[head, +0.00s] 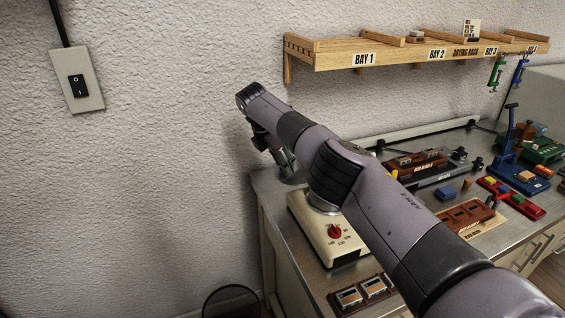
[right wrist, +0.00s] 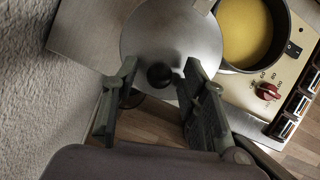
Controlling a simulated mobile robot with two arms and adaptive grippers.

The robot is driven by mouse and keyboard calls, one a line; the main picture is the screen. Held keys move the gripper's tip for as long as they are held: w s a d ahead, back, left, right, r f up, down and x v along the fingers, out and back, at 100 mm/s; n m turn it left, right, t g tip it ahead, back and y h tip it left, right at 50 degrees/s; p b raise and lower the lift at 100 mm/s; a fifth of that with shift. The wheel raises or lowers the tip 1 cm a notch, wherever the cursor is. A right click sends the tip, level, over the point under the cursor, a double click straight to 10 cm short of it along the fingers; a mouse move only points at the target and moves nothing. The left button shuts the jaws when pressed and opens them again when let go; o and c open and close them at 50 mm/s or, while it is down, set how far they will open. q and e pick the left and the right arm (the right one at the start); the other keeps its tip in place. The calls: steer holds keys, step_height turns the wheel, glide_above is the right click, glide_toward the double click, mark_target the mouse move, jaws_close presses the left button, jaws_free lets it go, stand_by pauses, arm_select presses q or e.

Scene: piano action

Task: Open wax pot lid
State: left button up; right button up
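The wax pot is open in the right wrist view; yellow wax (right wrist: 246,30) shows inside its dark rim. Its grey round lid (right wrist: 150,40) with a black knob (right wrist: 160,75) is off to the left of the opening. My right gripper (right wrist: 160,66) is open, a finger on each side of the knob with gaps between. In the head view, my right gripper (head: 287,163) points down at the counter's left end. My right arm hides most of the pot there; its cream base (head: 318,235) with a red dial (head: 335,231) shows. My left gripper is not in view.
Fixtures, clamps and a red tray (head: 512,200) crowd the counter to the right. A wooden drying rack (head: 400,57) hangs on the back wall. Open floor lies left of the counter, with a dark round rim (head: 230,296).

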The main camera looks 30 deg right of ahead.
steer(key=shift+w+a+r, duration=0.1)
steer(key=shift+a+r, duration=0.15)
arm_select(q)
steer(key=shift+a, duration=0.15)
arm_select(e)
steer(key=v, duration=1.1)
steer(key=shift+r, duration=0.3)
steer(key=shift+a, duration=0.15)
